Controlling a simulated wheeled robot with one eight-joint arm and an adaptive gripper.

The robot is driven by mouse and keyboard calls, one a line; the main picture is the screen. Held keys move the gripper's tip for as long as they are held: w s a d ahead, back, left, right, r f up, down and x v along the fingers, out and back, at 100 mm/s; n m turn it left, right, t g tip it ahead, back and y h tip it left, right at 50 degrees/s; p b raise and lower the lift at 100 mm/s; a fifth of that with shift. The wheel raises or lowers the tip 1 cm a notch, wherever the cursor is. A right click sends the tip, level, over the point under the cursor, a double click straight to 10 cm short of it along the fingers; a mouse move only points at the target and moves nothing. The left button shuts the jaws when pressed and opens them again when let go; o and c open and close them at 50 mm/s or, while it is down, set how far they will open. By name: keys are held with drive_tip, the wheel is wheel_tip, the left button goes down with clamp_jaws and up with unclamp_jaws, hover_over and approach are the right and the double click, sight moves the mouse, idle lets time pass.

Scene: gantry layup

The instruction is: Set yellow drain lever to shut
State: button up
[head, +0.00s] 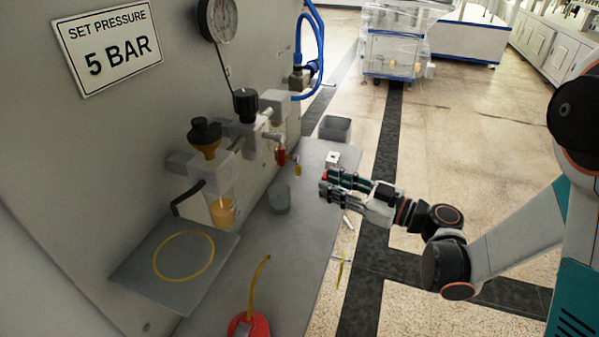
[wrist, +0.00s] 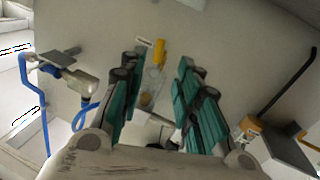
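A small yellow lever (head: 297,168) hangs at the right end of the wall-mounted fittings in the head view, close to a red handle (head: 281,156). In the wrist view a yellow piece (wrist: 160,50), apparently this lever, shows in the gap between my fingers, beyond a clear bowl (wrist: 152,84). My gripper (head: 325,183) is to the right of and slightly below the lever in the head view, pointing left toward the wall. It is open; the wrist view shows its green-padded fingers (wrist: 158,80) apart with nothing held. I cannot tell the lever's setting.
A black knob (head: 245,104) and amber bowl (head: 222,211) are on the wall line. A grey bin (head: 335,128), grey cup (head: 279,197) and white block (head: 332,158) stand on the bench (head: 316,150). Blue hoses (head: 319,45) hang behind.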

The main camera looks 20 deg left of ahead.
sight(297, 170)
drive_tip(key=b+x, duration=0.2)
drive_tip(key=x, duration=0.8)
drive_tip(key=shift+w+a, duration=0.15)
drive_tip(key=shift+a, duration=0.05)
drive_tip(key=shift+c, duration=0.5)
clamp_jaws()
